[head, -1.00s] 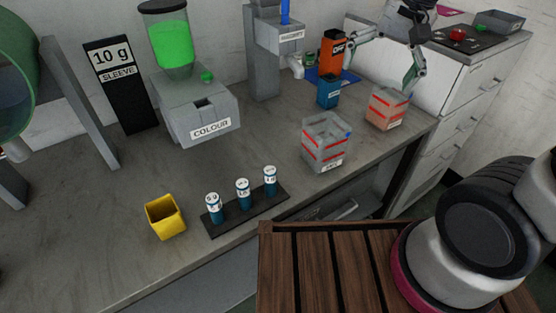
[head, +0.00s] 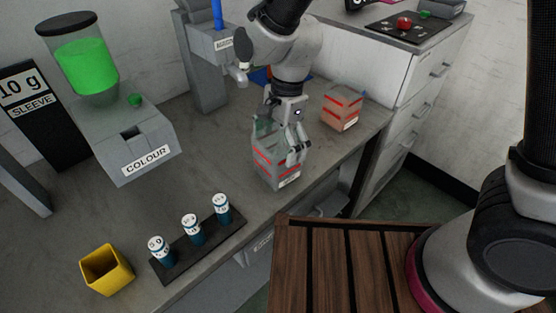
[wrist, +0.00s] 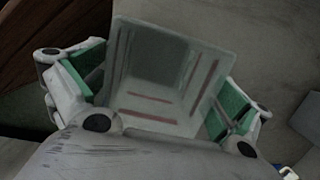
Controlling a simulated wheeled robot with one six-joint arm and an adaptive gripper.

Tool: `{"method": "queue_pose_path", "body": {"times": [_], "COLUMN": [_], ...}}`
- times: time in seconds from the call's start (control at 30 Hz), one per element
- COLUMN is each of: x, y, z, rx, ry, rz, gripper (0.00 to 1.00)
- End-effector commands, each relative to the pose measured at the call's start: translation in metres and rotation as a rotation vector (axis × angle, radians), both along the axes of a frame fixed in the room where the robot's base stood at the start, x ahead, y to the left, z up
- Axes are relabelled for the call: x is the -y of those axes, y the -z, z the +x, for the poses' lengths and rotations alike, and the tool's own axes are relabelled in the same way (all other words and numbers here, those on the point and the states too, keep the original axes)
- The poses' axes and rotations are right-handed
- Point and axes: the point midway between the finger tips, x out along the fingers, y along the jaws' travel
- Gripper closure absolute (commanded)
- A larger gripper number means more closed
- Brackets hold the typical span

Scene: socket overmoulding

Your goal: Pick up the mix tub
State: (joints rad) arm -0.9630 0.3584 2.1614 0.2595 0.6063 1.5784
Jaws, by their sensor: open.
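The mix tub (head: 268,165) is a clear, square, open-topped container with red lines and a white label. It stands upright near the front edge of the grey bench. In the wrist view its walls (wrist: 165,75) fill the middle of the picture. My gripper (head: 280,146) points down over the tub, its jaws apart. In the wrist view the green-padded fingers (wrist: 160,90) lie on opposite sides of the tub, close to its walls. I cannot tell whether either pad touches. The tub's far side is partly hidden by the gripper.
A similar tub with reddish contents (head: 341,108) stands behind to the right. A black rack (head: 205,243) of blue-labelled vials and a yellow cup (head: 106,270) are at the front left. The colour dispenser (head: 130,140) stands left. A slatted wooden top (head: 340,270) is in front.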

Motion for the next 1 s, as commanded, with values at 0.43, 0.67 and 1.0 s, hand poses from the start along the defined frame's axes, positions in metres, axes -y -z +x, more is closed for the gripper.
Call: {"method": "queue_pose_path", "body": {"times": [0.43, 0.67, 1.0], "x": [-0.001, -0.001, -0.002], "y": [0.009, 0.009, -0.009], "z": [-0.001, -0.001, 0.0], "rx": [0.001, 0.002, 0.004], "ry": [-0.001, -0.001, -0.002], "rz": [0.001, 0.001, 0.005], "gripper": [0.2, 0.43, 0.43]}}
